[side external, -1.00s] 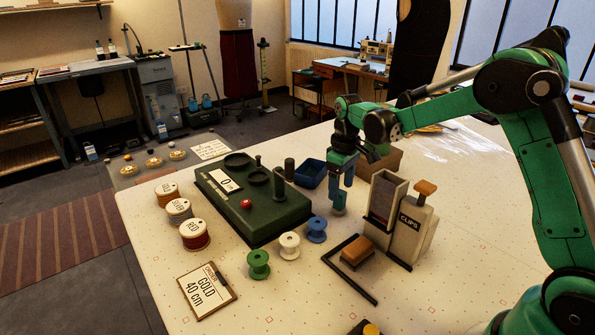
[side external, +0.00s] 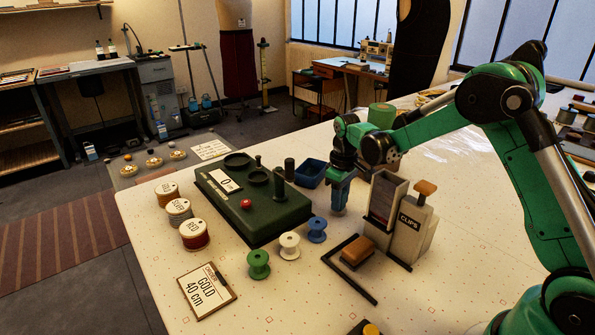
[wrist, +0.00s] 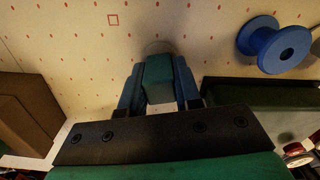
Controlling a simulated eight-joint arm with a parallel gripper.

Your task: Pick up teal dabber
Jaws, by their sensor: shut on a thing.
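The teal dabber (wrist: 158,78) shows in the wrist view as a teal block with a pale round end at its far side. My gripper (wrist: 159,88) has a blue finger on each side of it and is shut on it. In the side external view my gripper (side external: 340,200) points down, low over the table between the dark green machine and the clips holder. The fingers mostly hide the dabber there. I cannot tell whether its pale end touches the table.
The grey clips holder (side external: 408,232) stands close to the right. The dark green machine (side external: 262,222) is to the left, and a blue tray (side external: 310,174) lies behind. Blue (side external: 317,230), white (side external: 289,246) and green (side external: 258,264) spools stand in front.

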